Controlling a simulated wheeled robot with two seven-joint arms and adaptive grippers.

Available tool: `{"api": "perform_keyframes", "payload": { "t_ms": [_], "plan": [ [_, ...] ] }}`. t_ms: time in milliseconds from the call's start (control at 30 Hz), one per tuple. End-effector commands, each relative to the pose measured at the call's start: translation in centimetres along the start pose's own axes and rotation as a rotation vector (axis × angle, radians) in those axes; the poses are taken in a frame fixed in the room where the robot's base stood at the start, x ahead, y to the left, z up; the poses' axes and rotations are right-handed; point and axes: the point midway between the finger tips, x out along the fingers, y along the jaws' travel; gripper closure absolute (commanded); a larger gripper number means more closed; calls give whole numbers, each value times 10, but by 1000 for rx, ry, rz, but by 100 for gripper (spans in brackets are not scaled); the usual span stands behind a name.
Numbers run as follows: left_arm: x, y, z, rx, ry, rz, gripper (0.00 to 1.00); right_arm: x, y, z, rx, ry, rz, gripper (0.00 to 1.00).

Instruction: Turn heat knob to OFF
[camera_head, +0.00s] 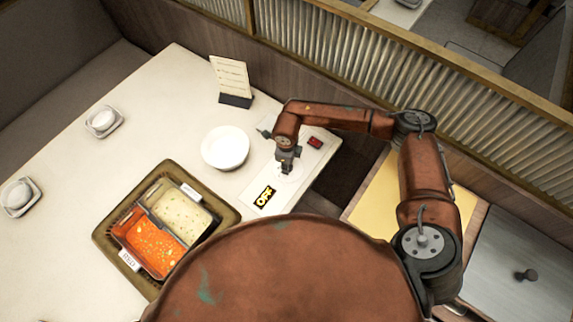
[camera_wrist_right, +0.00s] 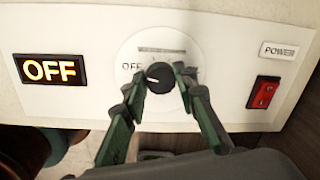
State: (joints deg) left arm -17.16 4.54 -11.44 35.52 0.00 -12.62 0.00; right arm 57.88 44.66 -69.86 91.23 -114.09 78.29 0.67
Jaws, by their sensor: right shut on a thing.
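The black round heat knob (camera_wrist_right: 160,77) sits on a white dial plate on the control panel (camera_wrist_right: 215,55). A pale mark on the knob appears to face left, towards the printed OFF label (camera_wrist_right: 132,66). My right gripper (camera_wrist_right: 159,80) has its two dark green fingers on either side of the knob and is shut on it. In the head view the right gripper (camera_head: 286,166) reaches down onto the panel and hides the knob. The display (camera_wrist_right: 50,70) is lit and reads OFF in yellow. My left gripper is not in view.
A red power switch (camera_wrist_right: 263,92) is on the panel's right, under a POWER label. In the head view, a white bowl (camera_head: 225,147), a tray (camera_head: 233,217) with red and pale sauce wells and a menu card (camera_head: 231,77) stand left of the panel.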

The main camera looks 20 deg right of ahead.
Motion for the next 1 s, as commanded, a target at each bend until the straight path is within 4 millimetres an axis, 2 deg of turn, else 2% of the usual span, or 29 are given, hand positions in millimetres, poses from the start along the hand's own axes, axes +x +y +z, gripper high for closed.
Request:
{"api": "perform_keyframes", "payload": {
  "t_ms": [267, 300, 533, 833, 1000],
  "plan": [
    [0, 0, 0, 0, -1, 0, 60, 2, 3, -2, -3, 5, 6, 98],
    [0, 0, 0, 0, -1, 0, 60, 2, 3, -2, -3, 5, 6, 72],
    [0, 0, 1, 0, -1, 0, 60, 1, 2, -1, -2, 3, 4, 57],
    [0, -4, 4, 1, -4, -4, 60, -1, 1, 0, -1, 1, 1, 56],
    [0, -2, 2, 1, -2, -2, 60, -18, 0, 0, -2, -1, -1, 56]
  ]
}}
